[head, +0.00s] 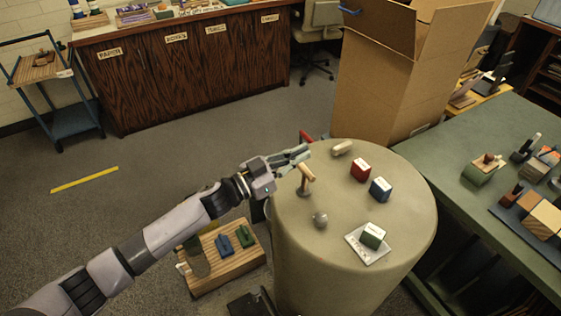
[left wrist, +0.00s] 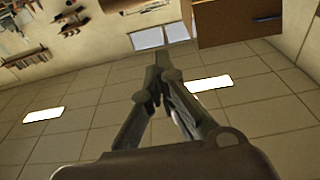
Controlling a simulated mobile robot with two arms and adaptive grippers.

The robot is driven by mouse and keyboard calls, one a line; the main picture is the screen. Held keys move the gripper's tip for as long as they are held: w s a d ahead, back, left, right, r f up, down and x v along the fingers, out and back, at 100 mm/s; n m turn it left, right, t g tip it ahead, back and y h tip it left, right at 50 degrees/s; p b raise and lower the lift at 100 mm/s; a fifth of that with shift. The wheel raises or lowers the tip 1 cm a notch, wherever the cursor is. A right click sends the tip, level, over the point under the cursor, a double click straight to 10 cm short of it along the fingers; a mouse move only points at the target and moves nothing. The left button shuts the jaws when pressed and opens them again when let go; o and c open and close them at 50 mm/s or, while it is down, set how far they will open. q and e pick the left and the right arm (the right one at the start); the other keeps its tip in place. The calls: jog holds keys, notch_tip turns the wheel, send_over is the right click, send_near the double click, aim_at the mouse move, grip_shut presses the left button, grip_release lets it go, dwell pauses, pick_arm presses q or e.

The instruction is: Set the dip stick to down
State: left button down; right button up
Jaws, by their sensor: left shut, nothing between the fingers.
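A small tan wooden stick (head: 308,172) on a dark round foot (head: 303,191) stands just below the fingers and looks like the dip stick. It leans, with its upper end up and to the left. Whether the fingers touch it I cannot tell. My right gripper is in neither view.
A cardboard box (head: 385,95) stands behind; a green table (head: 440,165) is at right.

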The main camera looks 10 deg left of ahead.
aim_at(305, 171)
pick_arm(q)
notch_tip(305, 171, down, 4)
jog(key=shift+w+d+r, duration=0.1)
jog(key=shift+w+d, duration=0.05)
dwell(0.4)
notch_tip(305, 171, down, 5)
jog(key=b, duration=0.3)
jog(key=shift+f, duration=0.2)
